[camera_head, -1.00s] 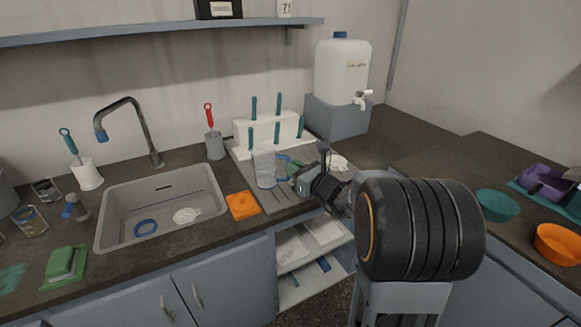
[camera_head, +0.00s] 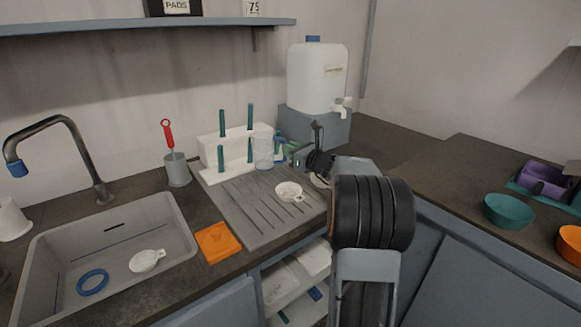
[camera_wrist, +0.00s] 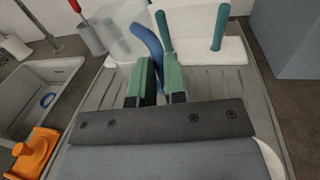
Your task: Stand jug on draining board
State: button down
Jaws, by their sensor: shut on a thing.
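The clear jug (camera_head: 263,152) with a blue handle is at the back of the grey ridged draining board (camera_head: 238,226), in front of the right part of the white peg rack (camera_head: 209,150). My gripper (camera_head: 291,157) is to the right of the jug. In the wrist view my gripper's green fingers (camera_wrist: 158,82) are closed around the blue handle (camera_wrist: 149,46), and the jug's clear body (camera_wrist: 122,38) is beyond them to the left. The jug looks about upright. I cannot tell whether its base touches the board.
A white strainer-like cup (camera_head: 288,190) lies on the board, with another white piece partly hidden beside my arm. An orange item (camera_head: 216,242) lies between board and sink (camera_head: 45,255). A water container (camera_head: 318,75) on a grey block (camera_head: 315,125) stands behind right. The board's front left is bare.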

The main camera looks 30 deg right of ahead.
jog(key=shift+w+d+f+b, duration=0.2)
jog(key=shift+w+d+f, duration=0.15)
jog(key=shift+f, duration=0.75)
jog(key=shift+w+d+f+b, duration=0.2)
jog(key=shift+w+f, duration=0.3)
jog(key=shift+f, duration=0.55)
jog(key=shift+w+d+f+b, duration=0.2)
jog(key=shift+w+d+f, duration=0.15)
jog(key=shift+f, duration=0.75)
jog(key=shift+f, duration=0.1)
jog(key=shift+f, duration=0.15)
jog(key=c, duration=1.2)
grip_release()
jog(key=shift+o, duration=0.2)
jog(key=shift+s+r, duration=0.15)
jog(key=shift+r, duration=0.15)
jog(key=p+v, duration=0.1)
jog(key=v, duration=1)
jog(key=shift+s+d+f, duration=0.1)
jog(key=shift+s, duration=0.2)
